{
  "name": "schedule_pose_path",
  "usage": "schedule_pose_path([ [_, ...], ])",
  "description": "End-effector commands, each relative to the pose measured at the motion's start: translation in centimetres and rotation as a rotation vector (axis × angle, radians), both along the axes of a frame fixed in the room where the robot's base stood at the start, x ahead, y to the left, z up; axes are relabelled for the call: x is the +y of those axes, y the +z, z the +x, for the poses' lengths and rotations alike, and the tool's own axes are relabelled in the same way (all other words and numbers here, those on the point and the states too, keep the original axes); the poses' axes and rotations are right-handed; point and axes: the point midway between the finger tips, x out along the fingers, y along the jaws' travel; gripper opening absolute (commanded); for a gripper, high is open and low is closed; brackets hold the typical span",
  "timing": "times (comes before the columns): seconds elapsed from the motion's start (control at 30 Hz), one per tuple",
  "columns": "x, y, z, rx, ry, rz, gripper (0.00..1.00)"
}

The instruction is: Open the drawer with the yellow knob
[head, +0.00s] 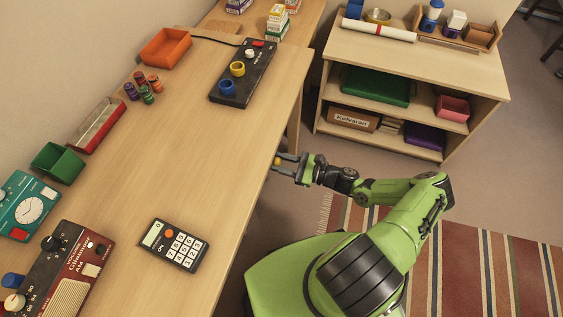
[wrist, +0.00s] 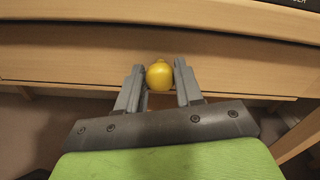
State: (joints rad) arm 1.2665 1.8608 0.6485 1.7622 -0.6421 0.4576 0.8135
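The yellow knob (wrist: 159,75) is round and sits on the wooden drawer front (wrist: 70,58) below the desk's edge. In the head view the knob (head: 277,161) is a small yellow spot at the desk's right edge. My gripper (wrist: 160,72) is open, with one finger on each side of the knob. A narrow gap shows between the knob and each finger. In the head view my gripper (head: 286,163) reaches to the desk edge from the right. The drawer front looks flush under the desk top; its seams are hard to make out.
The desk top (head: 200,150) carries a calculator (head: 175,245), a radio (head: 70,265), a black control box (head: 243,75), trays and small spools. A low shelf (head: 420,60) stands at the upper right. Floor and a striped rug (head: 480,270) lie right of the desk.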

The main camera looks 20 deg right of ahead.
Motion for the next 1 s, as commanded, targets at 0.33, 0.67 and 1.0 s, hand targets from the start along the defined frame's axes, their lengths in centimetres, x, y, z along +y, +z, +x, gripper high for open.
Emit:
schedule_pose_path([
  [0.33, 0.0, 0.1, 0.0, -0.001, 0.001, 0.001, 0.00],
  [0.67, -1.9, 0.0, -1.3, -0.002, -0.002, 0.001, 0.00],
  [1.0, -8.3, -0.2, -6.0, -0.002, -0.002, -0.001, 0.00],
])
